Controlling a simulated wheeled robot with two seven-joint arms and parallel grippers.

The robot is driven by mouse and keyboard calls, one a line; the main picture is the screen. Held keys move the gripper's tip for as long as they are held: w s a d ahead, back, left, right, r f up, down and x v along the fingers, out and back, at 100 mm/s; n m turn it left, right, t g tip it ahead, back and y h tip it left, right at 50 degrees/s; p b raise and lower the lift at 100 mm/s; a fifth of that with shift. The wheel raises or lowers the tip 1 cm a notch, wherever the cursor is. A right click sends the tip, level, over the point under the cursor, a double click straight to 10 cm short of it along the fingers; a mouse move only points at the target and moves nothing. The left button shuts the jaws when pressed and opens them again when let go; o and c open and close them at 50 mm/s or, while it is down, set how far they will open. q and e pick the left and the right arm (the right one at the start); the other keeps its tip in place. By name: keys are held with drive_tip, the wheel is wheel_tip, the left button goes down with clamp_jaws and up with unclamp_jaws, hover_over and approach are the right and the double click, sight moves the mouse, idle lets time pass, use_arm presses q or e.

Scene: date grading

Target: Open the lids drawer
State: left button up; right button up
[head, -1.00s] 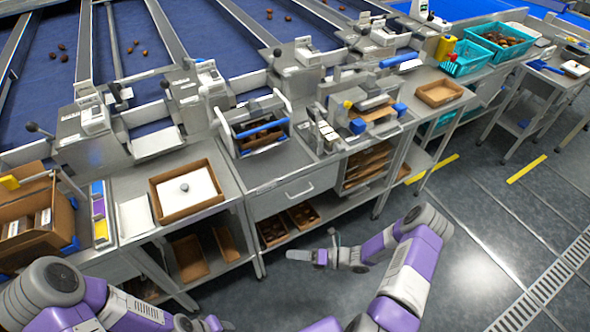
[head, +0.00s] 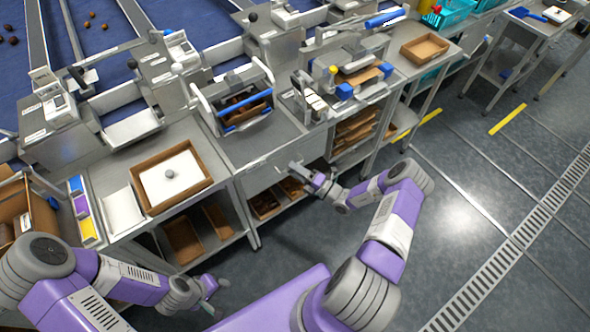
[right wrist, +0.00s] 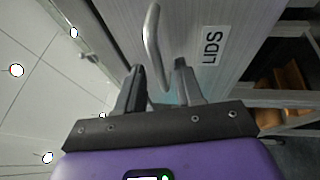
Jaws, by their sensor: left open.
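The lids drawer (head: 262,180) is a grey front under the worktop, and it looks closed. In the right wrist view, the drawer front (right wrist: 185,20) carries a white label reading LIDS (right wrist: 212,45). A bent metal bar handle (right wrist: 152,40) sticks out beside the label. My right gripper (head: 303,170) is at the drawer front. In the right wrist view, its fingers (right wrist: 160,72) are apart, with the handle's end between them; contact is not clear. In the head view my gripper hides most of the handle. My left gripper (head: 212,284) is open and empty, low in front of the bench.
Brown trays (head: 265,205) sit on the shelf below the drawer. Open shelves with brown trays (head: 355,128) stand just right of it. A caddy with a blue bar (head: 245,115) and a tray with a white pad (head: 150,205) rest on the worktop. The floor at right is clear.

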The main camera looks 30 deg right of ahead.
drive_tip(key=shift+c, duration=0.4)
clamp_jaws()
idle(1.0)
